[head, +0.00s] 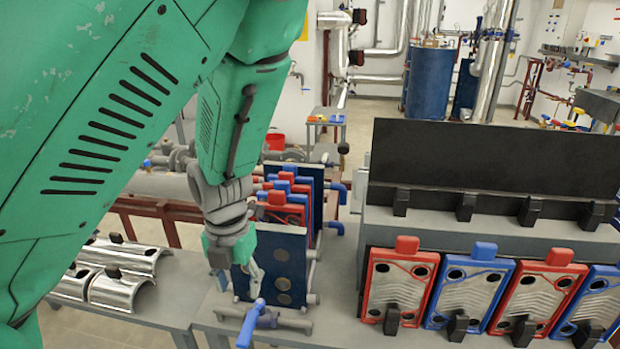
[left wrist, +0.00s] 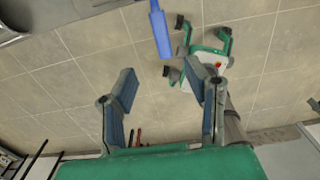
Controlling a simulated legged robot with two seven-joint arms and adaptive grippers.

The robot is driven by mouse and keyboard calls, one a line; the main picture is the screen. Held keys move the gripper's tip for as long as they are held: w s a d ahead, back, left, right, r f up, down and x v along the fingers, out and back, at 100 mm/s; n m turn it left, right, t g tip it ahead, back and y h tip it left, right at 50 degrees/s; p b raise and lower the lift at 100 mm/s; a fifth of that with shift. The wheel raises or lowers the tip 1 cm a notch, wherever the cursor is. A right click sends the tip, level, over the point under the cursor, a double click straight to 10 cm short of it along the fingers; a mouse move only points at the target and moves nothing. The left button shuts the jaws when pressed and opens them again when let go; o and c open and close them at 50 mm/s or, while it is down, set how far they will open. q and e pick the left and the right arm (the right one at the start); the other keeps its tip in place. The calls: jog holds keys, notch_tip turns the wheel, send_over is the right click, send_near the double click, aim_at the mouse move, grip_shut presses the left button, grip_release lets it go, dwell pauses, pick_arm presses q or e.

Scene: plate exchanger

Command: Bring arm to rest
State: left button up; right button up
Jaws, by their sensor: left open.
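My left arm, green, comes in from the left and reaches down over the bench in the head view. My left gripper (head: 243,280) hangs just above a blue valve handle (head: 251,324), in front of the dark blue end plate of a plate exchanger (head: 285,262). In the left wrist view the two fingers of my left gripper (left wrist: 163,92) stand wide apart with only tiled floor between them. A blue handle (left wrist: 159,30) shows beyond the fingertips, apart from them. My right gripper is in neither view.
Red and blue plates (head: 397,288) lean in a row against a grey rack (head: 460,225) at the right. Curved metal covers (head: 122,288) lie on the bench at the left. A strip of grey bench (head: 335,320) is bare between the exchanger and the plates.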

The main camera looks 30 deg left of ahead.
pick_arm(q)
jog(key=s+d+f+n+t+h+b, duration=0.1)
jog(key=s+d+f+n+b, duration=0.15)
jog(key=d+f+n, duration=0.45)
jog(key=s+d+f+n+h+b, duration=0.15)
jog(key=f+n+b, duration=0.25)
jog(key=f+n, duration=0.75)
jog(key=s+f+n+y+b, duration=0.2)
jog(key=s+f+n+b, duration=0.2)
jog(key=s+f+n, duration=0.5)
notch_tip(320, 180, down, 5)
jog(key=n, duration=0.3)
jog(key=shift+a, duration=0.15)
jog(key=shift+y, duration=0.25)
